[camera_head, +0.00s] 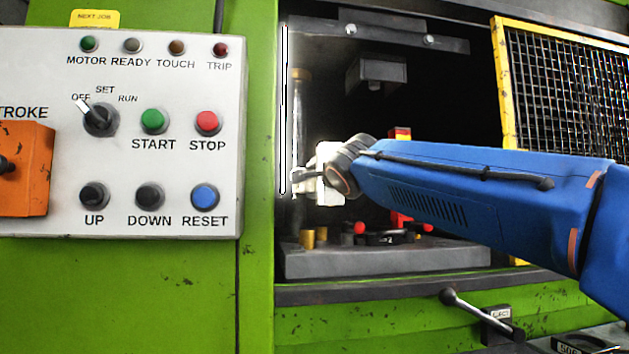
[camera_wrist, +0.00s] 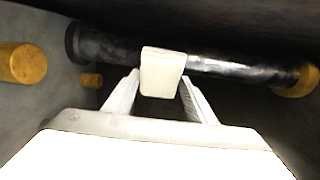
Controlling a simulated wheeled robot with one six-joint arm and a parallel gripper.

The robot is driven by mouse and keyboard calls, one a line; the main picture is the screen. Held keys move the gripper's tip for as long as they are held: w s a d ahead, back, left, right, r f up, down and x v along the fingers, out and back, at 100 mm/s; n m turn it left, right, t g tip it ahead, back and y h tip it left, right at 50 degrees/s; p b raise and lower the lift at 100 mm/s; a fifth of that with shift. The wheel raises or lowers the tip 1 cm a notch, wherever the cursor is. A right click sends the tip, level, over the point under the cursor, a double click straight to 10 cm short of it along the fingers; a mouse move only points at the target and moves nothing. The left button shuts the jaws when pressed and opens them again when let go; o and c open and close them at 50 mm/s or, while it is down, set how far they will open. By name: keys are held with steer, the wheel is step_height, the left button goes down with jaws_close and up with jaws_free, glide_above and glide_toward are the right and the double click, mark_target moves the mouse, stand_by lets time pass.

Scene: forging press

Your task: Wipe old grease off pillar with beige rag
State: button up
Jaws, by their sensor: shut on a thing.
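In the wrist view my gripper (camera_wrist: 160,84) is shut on the beige rag (camera_wrist: 162,66), a folded pale block between the two fingers. The rag lies against or just in front of the pillar (camera_wrist: 225,66); I cannot tell if they touch. The pillar runs across this view, with a dark film and brighter shiny streaks. In the head view the pillar (camera_head: 299,115) stands upright inside the left of the press opening. My gripper (camera_head: 311,175) reaches it from the right, about halfway up. The rag cannot be made out there.
A brass collar (camera_wrist: 296,79) rings one pillar end. The control panel (camera_head: 120,130) stands left of the opening, a yellow mesh guard (camera_head: 565,90) right. An eject lever (camera_head: 480,312) sticks out below.

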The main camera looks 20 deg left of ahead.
steer(key=shift+w+a, duration=0.4)
steer(key=shift+a, duration=0.25)
stand_by(1.0)
steer(key=shift+r, duration=0.1)
steer(key=shift+r, duration=0.4)
steer(key=shift+f, duration=0.1)
steer(key=shift+f, duration=1.15)
steer(key=shift+r, duration=1.2)
steer(key=shift+f, duration=0.15)
